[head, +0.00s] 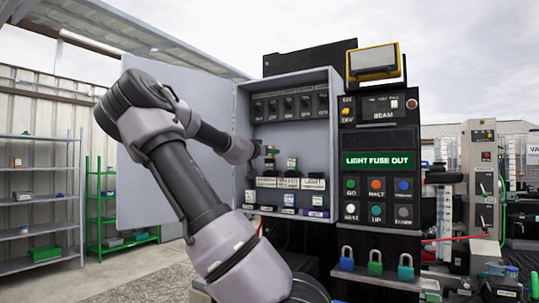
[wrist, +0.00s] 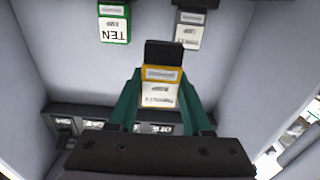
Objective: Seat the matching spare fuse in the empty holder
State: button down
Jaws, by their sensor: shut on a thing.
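My gripper (wrist: 160,95) is shut on a yellow-banded fuse (wrist: 160,73) with a dark top and a white label, held between its green fingers. The label's print is upside down and too small to read. In the head view my gripper (head: 268,155) is inside the open grey cabinet, above the left of the white-labelled holders. A green-banded fuse (head: 291,163) stands above the middle label. The right label (head: 314,183) reads LIGHT, and no fuse shows above it. In the wrist view a green fuse (wrist: 114,24) marked TEN and a grey fuse (wrist: 190,28) are apart from the held fuse.
Several spare fuses (head: 289,199) sit in a row at the cabinet's bottom. A row of black switches (head: 290,104) is at its top. The cabinet door (head: 180,140) stands open behind my arm. The display (head: 379,161) at right reads LIGHT FUSE OUT.

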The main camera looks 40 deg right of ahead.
jog(key=shift+r, duration=0.6)
jog(key=shift+s+a, duration=0.1)
jog(key=shift+a, duration=0.4)
jog(key=v, duration=0.7)
jog(key=shift+s, duration=0.1)
notch_tip(320, 180, up, 12)
dwell(1.2)
jog(key=shift+d+f, duration=0.1)
jog(key=shift+d, duration=0.05)
